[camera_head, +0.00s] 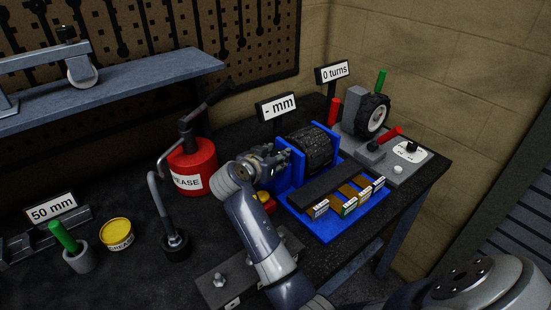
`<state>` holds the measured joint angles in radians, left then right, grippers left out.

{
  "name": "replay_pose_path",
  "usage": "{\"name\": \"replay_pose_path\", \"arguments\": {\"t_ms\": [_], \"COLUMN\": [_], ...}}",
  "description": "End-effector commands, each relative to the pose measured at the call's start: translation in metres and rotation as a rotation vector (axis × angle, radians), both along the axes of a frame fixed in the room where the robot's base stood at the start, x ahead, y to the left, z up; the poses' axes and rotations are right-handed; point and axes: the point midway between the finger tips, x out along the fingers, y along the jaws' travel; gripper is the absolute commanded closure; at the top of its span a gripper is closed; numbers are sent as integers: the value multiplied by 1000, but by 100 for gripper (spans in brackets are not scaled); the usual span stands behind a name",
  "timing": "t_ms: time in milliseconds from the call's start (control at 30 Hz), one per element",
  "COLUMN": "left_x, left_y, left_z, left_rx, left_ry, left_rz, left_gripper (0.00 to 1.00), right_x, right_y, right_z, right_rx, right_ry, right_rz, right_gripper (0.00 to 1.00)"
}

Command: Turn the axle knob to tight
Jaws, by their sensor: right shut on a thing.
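A black ribbed wheel or roller (308,149) sits between the uprights of a blue stand (333,229). My right gripper (280,157) is at the left end of this stand, where the wheel's axle would come out. It is shut on a small part there, which I take to be the axle knob. The fingers hide the knob, so its setting cannot be read. A sign reading "- mm" (277,107) stands behind the stand. My left gripper is not in view.
A red grease can (193,167) stands close left of my right gripper. A red and yellow button (265,201) is just below it. Several labelled blocks lie on the stand's front. A grey tyre device (372,116) is at the right, near the bench edge. A shelf (110,85) overhangs at left.

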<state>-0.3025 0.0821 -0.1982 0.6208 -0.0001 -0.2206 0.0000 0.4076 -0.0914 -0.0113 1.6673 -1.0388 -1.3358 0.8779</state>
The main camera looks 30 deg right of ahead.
Motion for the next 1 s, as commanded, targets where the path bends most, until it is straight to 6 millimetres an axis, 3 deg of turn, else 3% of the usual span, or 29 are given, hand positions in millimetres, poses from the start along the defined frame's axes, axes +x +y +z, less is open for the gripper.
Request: {"name": "replay_pose_path", "arguments": {"t_ms": [33, 500, 733, 1000], "left_x": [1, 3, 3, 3], "left_y": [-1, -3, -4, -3], "left_z": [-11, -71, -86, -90], "left_rx": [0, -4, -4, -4], "left_ry": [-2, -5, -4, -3], "left_rz": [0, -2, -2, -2], "left_gripper": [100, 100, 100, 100], "right_x": [2, 6, 7, 7], "right_y": [0, 1, 1, 0], "right_z": [-4, -4, -2, 1], "right_rx": [3, 0, -2, -2], "right_ry": [-5, -5, -4, -4], "right_rz": [-27, -345, -444, -485], "right_gripper": [89, 89, 89, 89]}}
